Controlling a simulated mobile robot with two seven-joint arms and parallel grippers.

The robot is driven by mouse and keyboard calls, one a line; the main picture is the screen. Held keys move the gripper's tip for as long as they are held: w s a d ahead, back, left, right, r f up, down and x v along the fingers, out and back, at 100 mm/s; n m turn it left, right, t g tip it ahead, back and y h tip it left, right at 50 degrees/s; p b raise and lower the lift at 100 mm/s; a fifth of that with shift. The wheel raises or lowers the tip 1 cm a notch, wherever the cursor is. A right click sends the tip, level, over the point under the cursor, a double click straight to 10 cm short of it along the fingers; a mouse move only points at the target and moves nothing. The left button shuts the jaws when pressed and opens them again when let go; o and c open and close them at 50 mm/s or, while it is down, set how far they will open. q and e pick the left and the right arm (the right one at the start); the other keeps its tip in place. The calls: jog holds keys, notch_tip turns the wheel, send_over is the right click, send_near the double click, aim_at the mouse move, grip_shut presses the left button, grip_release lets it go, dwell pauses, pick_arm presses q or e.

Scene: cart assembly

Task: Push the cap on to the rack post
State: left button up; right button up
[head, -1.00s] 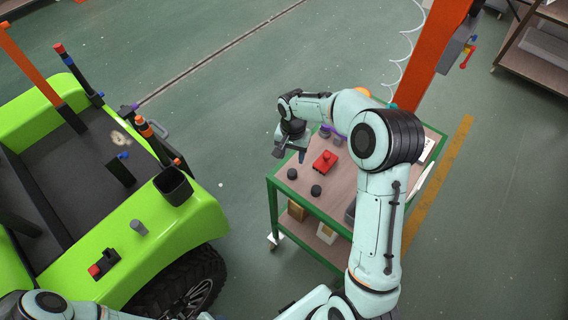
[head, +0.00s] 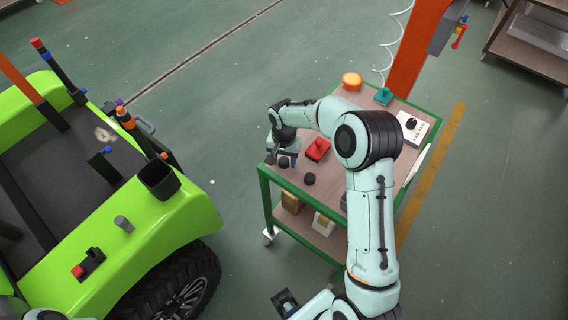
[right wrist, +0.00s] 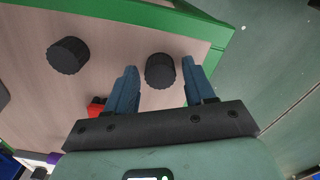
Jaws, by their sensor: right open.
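Two black round knurled caps lie on the wooden top of the green cart. The nearer-left cap (head: 283,162) is under my right gripper (head: 284,158); the other cap (head: 309,179) lies to its right. In the right wrist view my right gripper (right wrist: 159,66) is open, with the first cap (right wrist: 160,71) between its blue fingertips and gaps at both sides. The second cap (right wrist: 68,55) is to the left. Several posts stand on the lime-green vehicle, one dark with a red top (head: 37,43); I cannot tell which is the rack post. A dark part, perhaps my left gripper (head: 286,302), shows at the bottom edge.
A red block (head: 317,149) lies close behind the caps. An orange dome (head: 352,81), a teal tool (head: 383,96) and a white box with a knob (head: 412,127) are farther back. The floor between vehicle and cart (head: 220,150) is clear.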

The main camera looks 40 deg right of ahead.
aim_at(284, 160)
jog(key=c, duration=0.9)
pick_arm(q)
jog(key=shift+r, duration=0.1)
pick_arm(e)
jog(key=shift+r, duration=0.1)
jog(key=shift+r+p, duration=1.1)
jog(key=shift+r, duration=1.05)
pick_arm(q)
jog(key=shift+w+r, duration=0.4)
jog(key=shift+r, duration=0.2)
jog(key=shift+w+r, duration=0.35)
jog(key=shift+r, duration=0.25)
pick_arm(e)
jog(key=shift+f, duration=0.1)
pick_arm(q)
jog(key=shift+s, duration=0.1)
